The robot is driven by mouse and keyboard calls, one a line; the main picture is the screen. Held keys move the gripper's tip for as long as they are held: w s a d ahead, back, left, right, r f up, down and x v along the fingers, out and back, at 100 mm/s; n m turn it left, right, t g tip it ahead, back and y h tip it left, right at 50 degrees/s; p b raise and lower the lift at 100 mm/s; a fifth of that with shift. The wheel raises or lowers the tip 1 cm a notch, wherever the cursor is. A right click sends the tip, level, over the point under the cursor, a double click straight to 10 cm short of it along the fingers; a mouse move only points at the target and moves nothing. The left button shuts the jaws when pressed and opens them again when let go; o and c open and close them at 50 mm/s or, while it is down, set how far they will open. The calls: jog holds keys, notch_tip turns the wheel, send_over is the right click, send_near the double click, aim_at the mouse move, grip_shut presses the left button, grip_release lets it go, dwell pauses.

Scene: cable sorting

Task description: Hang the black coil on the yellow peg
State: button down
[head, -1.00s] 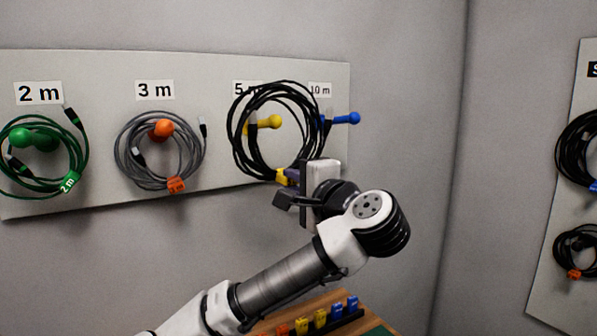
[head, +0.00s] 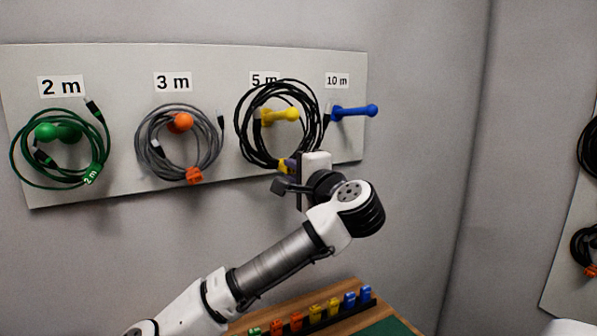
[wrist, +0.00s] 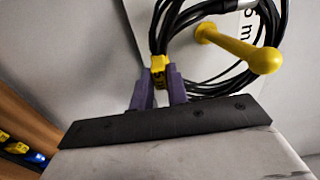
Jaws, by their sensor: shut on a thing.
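The black coil (head: 241,128) is upright in front of the board, under the 5 m label. My gripper (head: 287,164) is shut on its yellow tag at the coil's bottom; the wrist view shows the purple fingers (wrist: 158,88) around the yellow tag (wrist: 158,66). The yellow peg (head: 282,115) shows inside the ring of the coil in the head view. In the wrist view the peg (wrist: 240,50) sticks out through the coil's opening, with its knob toward the camera. I cannot tell whether the coil touches the peg.
The blue peg (head: 352,111) is empty, just right of the coil. A grey coil (head: 145,150) hangs on the orange peg (head: 180,122) and a green coil (head: 24,160) on the green peg (head: 50,131). A table with coloured tags (head: 315,313) stands below.

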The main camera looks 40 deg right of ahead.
jog(key=shift+f+p+x, duration=0.15)
jog(key=shift+p+x, duration=0.05)
jog(key=shift+x, duration=0.85)
jog(key=shift+f+p+x, duration=0.1)
jog(key=shift+p+x, duration=0.05)
jog(key=shift+x, duration=0.85)
jog(key=shift+w+d+f+b, duration=0.1)
jog(key=shift+w+f+b, duration=0.05)
jog(key=shift+f+b, duration=1.2)
jog(key=shift+f, duration=0.35)
jog(key=c, duration=1.3)
grip_release()
jog(key=shift+r, duration=0.1)
jog(key=b+v, duration=0.2)
jog(key=v, duration=1.2)
jog(key=shift+b, duration=0.4)
